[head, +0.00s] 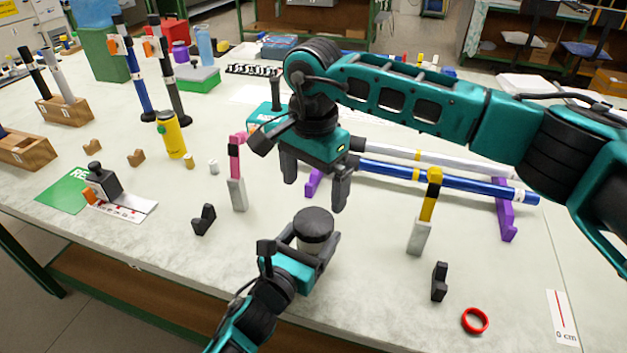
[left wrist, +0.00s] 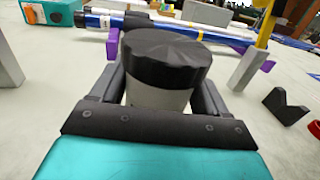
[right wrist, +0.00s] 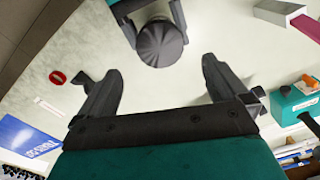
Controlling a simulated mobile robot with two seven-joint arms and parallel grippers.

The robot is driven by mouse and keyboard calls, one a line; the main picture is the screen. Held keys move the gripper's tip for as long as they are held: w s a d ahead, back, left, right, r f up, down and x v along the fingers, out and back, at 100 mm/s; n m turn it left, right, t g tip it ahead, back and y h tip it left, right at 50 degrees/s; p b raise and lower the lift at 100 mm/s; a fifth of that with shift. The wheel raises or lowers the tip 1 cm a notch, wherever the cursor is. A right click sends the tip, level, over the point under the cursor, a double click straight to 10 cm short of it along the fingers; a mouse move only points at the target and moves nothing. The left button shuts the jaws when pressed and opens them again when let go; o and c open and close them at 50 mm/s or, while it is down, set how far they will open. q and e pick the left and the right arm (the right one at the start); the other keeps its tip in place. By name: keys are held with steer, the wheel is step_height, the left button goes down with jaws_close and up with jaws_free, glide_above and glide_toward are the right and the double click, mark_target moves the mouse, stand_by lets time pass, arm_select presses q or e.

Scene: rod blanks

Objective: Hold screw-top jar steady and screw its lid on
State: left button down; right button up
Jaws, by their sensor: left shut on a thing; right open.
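The screw-top jar (head: 314,242) is a pale grey cylinder standing upright on the table; its body also shows in the left wrist view (left wrist: 158,97). Its black ribbed lid (head: 314,222) sits on top of the jar, and it shows in the left wrist view (left wrist: 165,58) and the right wrist view (right wrist: 160,43). I cannot tell how tightly the lid is seated. My left gripper (head: 318,250) is shut around the jar's body, a finger on each side. My right gripper (head: 314,200) is open and empty above the jar, its fingers pointing down.
Blue and white rods (head: 440,186) lie on purple supports (head: 506,212) behind the jar. A pink-topped post (head: 236,185) and a yellow-topped post (head: 420,235) flank it. Black V-blocks (head: 204,220) and a red ring (head: 475,320) lie nearby. The table's front is mostly free.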

mark_target(314, 220)
steer(key=shift+f, duration=4)
steer(key=shift+c, duration=0.4)
steer(key=c, duration=1)
steer(key=m, duration=0.9)
steer(key=shift+m, duration=0.4)
steer(key=m, duration=0.3)
steer(key=shift+m, duration=0.4)
steer(key=m, duration=0.4)
steer(key=shift+m, duration=0.3)
steer(key=o, duration=1.1)
